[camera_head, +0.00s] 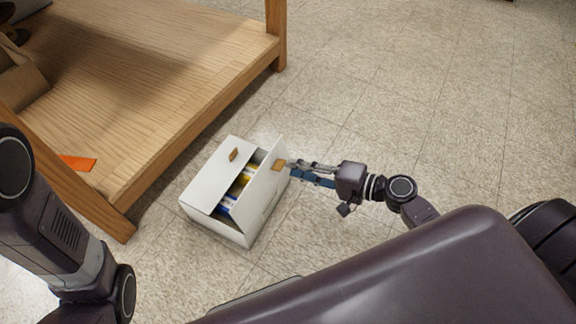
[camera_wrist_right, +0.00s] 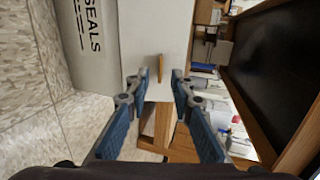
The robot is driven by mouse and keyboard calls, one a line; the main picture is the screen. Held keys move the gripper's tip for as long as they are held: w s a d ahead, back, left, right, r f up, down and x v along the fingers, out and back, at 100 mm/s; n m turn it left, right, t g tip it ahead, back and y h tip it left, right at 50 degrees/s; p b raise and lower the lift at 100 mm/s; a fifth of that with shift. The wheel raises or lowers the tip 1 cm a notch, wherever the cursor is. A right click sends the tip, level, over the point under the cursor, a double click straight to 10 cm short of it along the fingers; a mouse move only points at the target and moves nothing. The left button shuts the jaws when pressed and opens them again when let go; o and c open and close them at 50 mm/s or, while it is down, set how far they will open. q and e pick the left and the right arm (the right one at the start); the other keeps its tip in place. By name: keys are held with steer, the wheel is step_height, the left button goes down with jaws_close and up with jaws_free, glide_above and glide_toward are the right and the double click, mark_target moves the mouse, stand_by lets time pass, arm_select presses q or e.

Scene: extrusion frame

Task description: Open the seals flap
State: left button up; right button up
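A white box (camera_head: 218,222) stands on the floor. Its left flap (camera_head: 217,172) slopes over the top at the left and has a brown tab (camera_head: 234,155). Its right flap (camera_head: 265,183) stands raised, and the gap between the flaps shows yellow, white and blue contents (camera_head: 236,188). The right flap's brown tab (camera_head: 279,165) is beside the fingertips of my right gripper (camera_head: 290,170). In the right wrist view, the box side (camera_wrist_right: 87,40) reads "SEALS". The brown tab (camera_wrist_right: 160,68) appears between the spread fingers; I cannot tell whether they touch it. My left gripper is out of view.
A low wooden platform (camera_head: 150,85) with posts is close to the box's left, with an orange piece (camera_head: 78,162) near its edge. Floor at the right and back is clear. The right wrist view shows cluttered shelves (camera_wrist_right: 205,60) and a dark panel (camera_wrist_right: 275,60).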

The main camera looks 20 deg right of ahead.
steer(key=v, duration=0.8)
